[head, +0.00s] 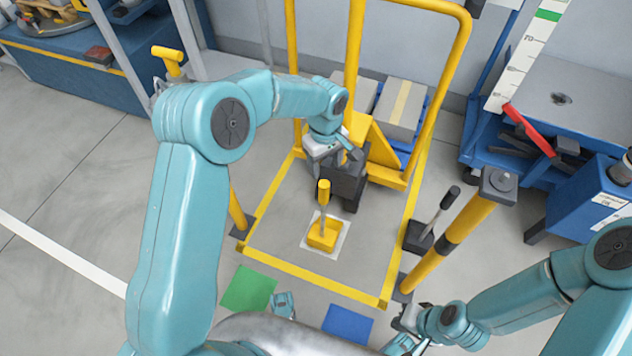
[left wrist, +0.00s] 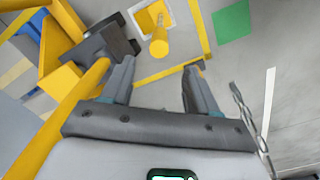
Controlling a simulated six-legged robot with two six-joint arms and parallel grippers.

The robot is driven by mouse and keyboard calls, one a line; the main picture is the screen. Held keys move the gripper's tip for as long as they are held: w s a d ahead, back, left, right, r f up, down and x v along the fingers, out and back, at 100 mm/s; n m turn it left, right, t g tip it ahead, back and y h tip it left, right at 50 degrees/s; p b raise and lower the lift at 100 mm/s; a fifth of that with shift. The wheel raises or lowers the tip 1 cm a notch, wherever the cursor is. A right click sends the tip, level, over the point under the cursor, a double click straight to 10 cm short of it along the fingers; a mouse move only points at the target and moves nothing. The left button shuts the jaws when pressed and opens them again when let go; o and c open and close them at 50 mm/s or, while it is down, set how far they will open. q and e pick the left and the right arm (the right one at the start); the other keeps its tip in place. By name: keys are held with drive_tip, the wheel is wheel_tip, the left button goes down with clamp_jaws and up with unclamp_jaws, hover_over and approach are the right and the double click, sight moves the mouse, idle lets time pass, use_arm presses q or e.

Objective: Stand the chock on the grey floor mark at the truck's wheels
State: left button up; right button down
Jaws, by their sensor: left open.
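The yellow chock (head: 322,238) has an upright handle with a yellow grip. It stands on a pale grey square floor mark (head: 343,243), in front of the yellow truck (head: 377,143) and its dark block (head: 352,170). The chock also shows at the top of the left wrist view (left wrist: 148,22), its handle pointing towards the camera. My left gripper (head: 338,152) is open and empty, apart from the handle; its spread fingers show in the left wrist view (left wrist: 158,70). My right gripper (head: 404,322) is small at lower right, its jaws unclear.
A yellow floor border (head: 310,286) surrounds the mark. A dark block with a black-gripped lever (head: 420,238) stands beside a yellow post (head: 450,240). Green (head: 248,289) and blue (head: 347,324) floor squares lie in front. Boxes (head: 402,108) sit on the truck. Open floor lies left.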

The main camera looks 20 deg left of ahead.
use_arm(q)
drive_tip(key=s+d+f+m+h, duration=0.3)
drive_tip(key=s+f+m, duration=0.2)
drive_tip(key=s+f, duration=0.8)
drive_tip(key=s+f+m, duration=0.2)
drive_tip(key=s+m, duration=0.1)
drive_tip(key=s, duration=1)
drive_tip(key=shift+s+d+f+t+h, duration=0.2)
drive_tip(key=shift+s+t+h, duration=0.1)
drive_tip(key=shift+h, duration=0.1)
wheel_tip(320, 180, up, 29)
drive_tip(key=p, duration=2.9)
drive_tip(key=shift+s+d+r, duration=0.15)
drive_tip(key=shift+d, duration=0.05)
